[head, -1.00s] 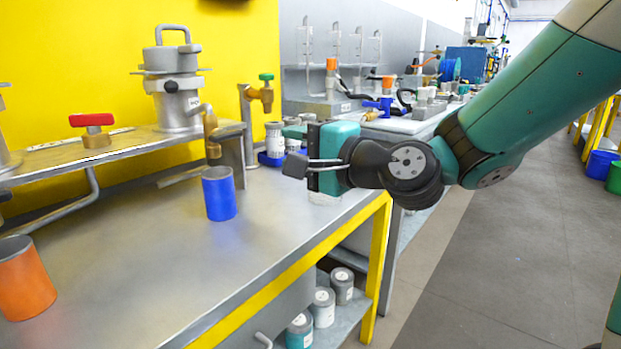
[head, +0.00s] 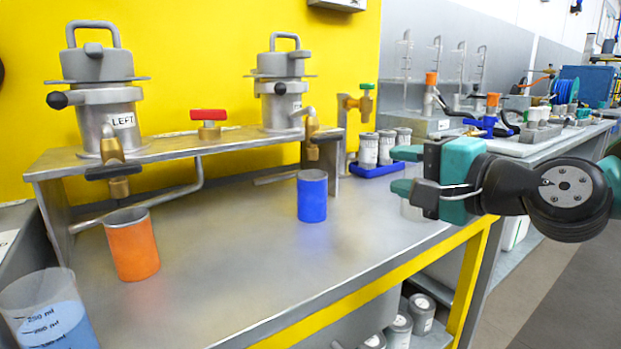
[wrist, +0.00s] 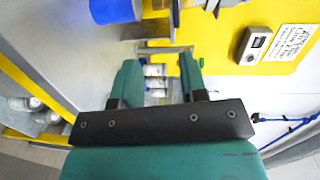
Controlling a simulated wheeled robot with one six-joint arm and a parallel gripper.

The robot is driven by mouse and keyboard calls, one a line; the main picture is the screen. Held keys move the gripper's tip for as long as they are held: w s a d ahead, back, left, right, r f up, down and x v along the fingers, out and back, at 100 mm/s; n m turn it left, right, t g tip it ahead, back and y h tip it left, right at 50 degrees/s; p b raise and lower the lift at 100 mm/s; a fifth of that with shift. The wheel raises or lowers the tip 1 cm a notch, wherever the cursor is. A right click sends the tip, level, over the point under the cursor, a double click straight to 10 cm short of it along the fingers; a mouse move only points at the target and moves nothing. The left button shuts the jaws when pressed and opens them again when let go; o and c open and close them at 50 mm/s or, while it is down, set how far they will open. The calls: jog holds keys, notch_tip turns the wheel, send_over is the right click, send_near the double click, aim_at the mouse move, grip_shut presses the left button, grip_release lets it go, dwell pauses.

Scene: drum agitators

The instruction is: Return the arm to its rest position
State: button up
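My gripper (head: 405,171) is at the right of the head view, in front of the bench's right end and apart from the blue cup. In the wrist view its two teal fingers (wrist: 158,80) stand apart with nothing between them. My arm is bent, with its black wrist joint at the right edge of the head view. The rest of the arm is mostly out of view.
A blue cup (head: 312,197) and an orange cup (head: 132,247) stand on the metal bench (head: 240,255). A clear beaker (head: 48,315) is at the lower left. Two metal drums (head: 110,100) (head: 283,90) stand on the shelf. White-labelled containers (head: 385,148) sit behind my gripper.

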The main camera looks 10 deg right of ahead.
jog(key=s+a+f+n+g+h, duration=0.2)
jog(key=s+f+n+g, duration=0.45)
jog(key=s+n, duration=0.25)
jog(key=s+a+f+n+g+h, duration=0.1)
jog(key=s+f+n+g+h, duration=0.2)
jog(key=s+f+n+g, duration=0.45)
notch_tip(320, 180, up, 30)
jog(key=s+n+p, duration=0.1)
jog(key=s+p, duration=0.1)
jog(key=p, duration=2.6)
jog(key=shift+s+d+f+p, duration=0.15)
jog(key=shift+s+p, duration=0.15)
jog(key=shift+p, duration=0.05)
